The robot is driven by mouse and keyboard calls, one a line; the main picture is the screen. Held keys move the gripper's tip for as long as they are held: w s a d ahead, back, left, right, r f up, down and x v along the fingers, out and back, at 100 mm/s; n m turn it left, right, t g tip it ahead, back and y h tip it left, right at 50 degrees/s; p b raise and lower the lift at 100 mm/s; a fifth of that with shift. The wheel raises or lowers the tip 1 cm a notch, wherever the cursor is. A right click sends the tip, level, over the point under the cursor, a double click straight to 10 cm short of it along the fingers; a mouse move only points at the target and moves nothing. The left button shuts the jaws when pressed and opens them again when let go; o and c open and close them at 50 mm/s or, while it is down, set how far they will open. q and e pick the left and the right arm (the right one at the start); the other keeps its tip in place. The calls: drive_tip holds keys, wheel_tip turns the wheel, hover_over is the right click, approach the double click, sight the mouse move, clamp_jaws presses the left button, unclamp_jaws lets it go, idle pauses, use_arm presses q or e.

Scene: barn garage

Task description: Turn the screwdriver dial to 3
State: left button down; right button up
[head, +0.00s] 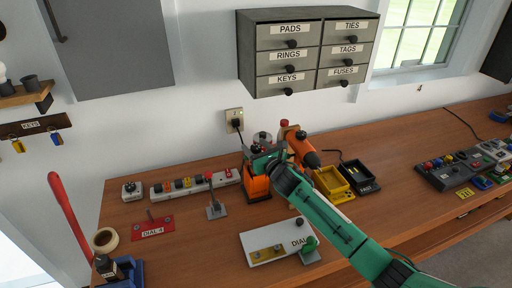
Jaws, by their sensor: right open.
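An orange and black power tool, likely the screwdriver (301,147), stands at the back of the wooden bench, with its dark nose pointing right and down. An orange and black block (257,188) sits just left of it; I cannot tell whether the two are joined. My right gripper (262,150) is open in front of the tool, and my green right arm reaches in from the lower right. The gripper and wrist hide part of the tool, so its dial and setting cannot be made out. My left gripper is not in view.
A power strip (195,184), a yellow tray (331,182) and a black tray (360,178) stand near the tool. Labelled drawers (308,52) hang above.

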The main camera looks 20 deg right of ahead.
drive_tip(key=c, duration=1)
drive_tip(key=shift+o, duration=0.2)
